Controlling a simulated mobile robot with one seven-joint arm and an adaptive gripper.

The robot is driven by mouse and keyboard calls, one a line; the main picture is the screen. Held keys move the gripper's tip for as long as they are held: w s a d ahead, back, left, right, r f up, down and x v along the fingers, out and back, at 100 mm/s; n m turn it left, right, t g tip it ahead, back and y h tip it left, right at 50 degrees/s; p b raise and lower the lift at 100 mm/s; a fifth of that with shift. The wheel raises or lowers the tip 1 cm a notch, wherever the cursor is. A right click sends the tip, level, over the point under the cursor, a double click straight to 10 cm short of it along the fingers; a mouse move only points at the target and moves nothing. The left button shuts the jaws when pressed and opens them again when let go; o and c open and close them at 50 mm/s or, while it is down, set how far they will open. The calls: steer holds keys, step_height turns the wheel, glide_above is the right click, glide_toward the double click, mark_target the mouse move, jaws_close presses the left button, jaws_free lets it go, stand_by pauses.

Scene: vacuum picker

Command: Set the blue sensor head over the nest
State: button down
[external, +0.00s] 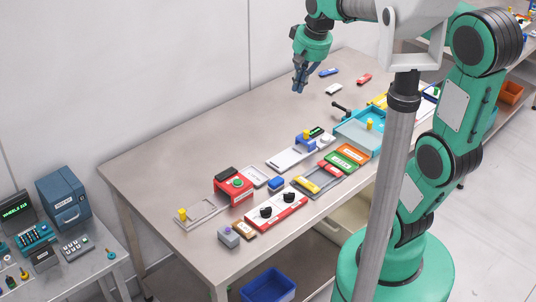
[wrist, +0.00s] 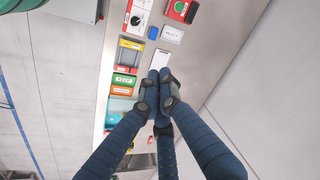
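A blue sensor head (external: 305,141) with a yellow knob on top sits on a long pale rail plate (external: 284,159) near the middle of the bench. No part is clearly marked as the nest, so I cannot tell which it is. My gripper (external: 299,88) hangs high above the far part of the bench, apart from everything on it. In the wrist view its fingertips (wrist: 160,76) are drawn together with nothing visible between them. The plate's end (wrist: 160,58) shows just beyond the tips; my fingers hide the sensor head there.
A red box with a green button (external: 234,186), a red two-knob panel (external: 276,212) and orange and green trays (external: 346,157) crowd the near side. A teal tray (external: 356,137) stands right of the rail. The bench's far left strip is bare; a wall runs behind.

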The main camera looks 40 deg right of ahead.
steer(key=w+d+f+m+g, duration=0.1)
steer(key=w+d+f+m, duration=0.3)
steer(key=w+d, duration=0.45)
steer(key=m+g+y+p, duration=0.1)
steer(key=m+g+y, duration=0.15)
steer(key=m, duration=0.25)
glide_above(306, 139)
steer(key=d, duration=0.2)
steer(key=d+f+x, duration=0.1)
steer(key=d+x, duration=0.2)
steer(key=x, duration=1)
steer(key=w+d+f+m+y, duration=0.1)
steer(key=w+d+f+m, duration=0.1)
steer(key=d+f, duration=0.8)
steer(key=shift+d+f+m+y+p, duration=0.35)
steer(key=shift+f+m, duration=0.2)
steer(key=shift+m, duration=0.25)
steer(key=shift+f, duration=0.15)
steer(key=b+x, duration=0.1)
steer(key=x, duration=0.8)
steer(key=shift+a+f, duration=0.2)
steer(key=shift+f, duration=0.1)
steer(key=a, duration=0.3)
steer(key=shift+w+r, duration=0.1)
steer(key=shift+a+b, duration=0.3)
steer(key=shift+a, duration=0.2)
